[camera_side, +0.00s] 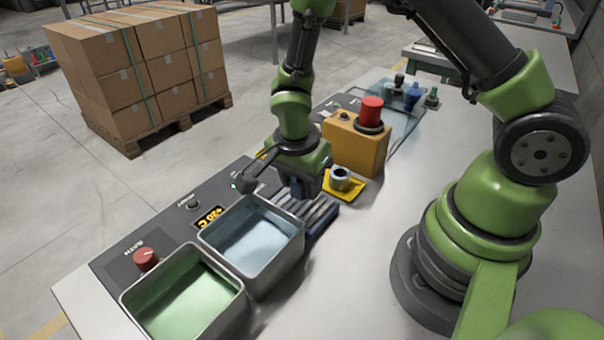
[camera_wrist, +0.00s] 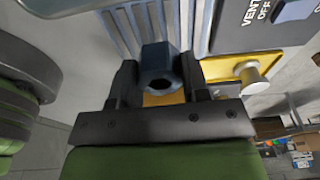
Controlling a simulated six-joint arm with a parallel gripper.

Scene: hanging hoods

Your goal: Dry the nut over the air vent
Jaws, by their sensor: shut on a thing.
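My gripper (camera_wrist: 160,88) is shut on a dark blue-grey nut (camera_wrist: 160,66); the nut's hole faces the wrist camera. In the side view my gripper (camera_side: 298,188) points down over the near end of the air vent, and the nut is mostly hidden there. The air vent (camera_side: 318,212) is a row of grey slats in a dark frame, right of the blue-water basin. Its slats (camera_wrist: 190,22) show behind the nut in the wrist view. The gap between nut and slats is hard to judge.
Two metal basins stand at the front, one with green liquid (camera_side: 186,303), one with pale blue water (camera_side: 250,242). A yellow holder with a grey cylinder (camera_side: 340,180) and a yellow box (camera_side: 355,148) with a red top stand behind. A "VENT OFF" switch (camera_wrist: 293,11) is nearby.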

